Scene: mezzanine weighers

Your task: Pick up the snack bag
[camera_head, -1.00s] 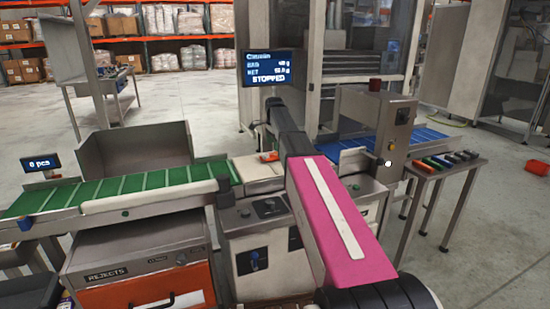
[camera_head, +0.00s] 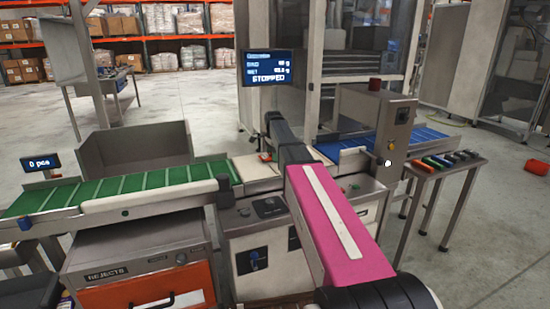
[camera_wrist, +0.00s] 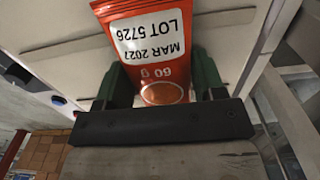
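The snack bag (camera_wrist: 150,45) is orange, with a white label reading MAR 2027, LOT 5726 and 60 g printed below. In the wrist view its near end lies between the two green fingers of my gripper (camera_wrist: 166,78). The fingers stand well apart, one at each side of the bag; whether they touch it is hard to see. In the head view only a small orange bit of the bag (camera_head: 265,157) shows on the light weighing plate (camera_head: 250,168), left of my arm. My arm hides the rest of the bag and the fingers there.
A green belt (camera_head: 130,182) runs in from the left, and a blue belt (camera_head: 345,146) lies beyond my arm on the right. A screen (camera_head: 269,67) reading STOPPED stands above. A grey bin (camera_head: 136,148) stands behind the green belt. An orange rejects drawer (camera_head: 145,292) is below.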

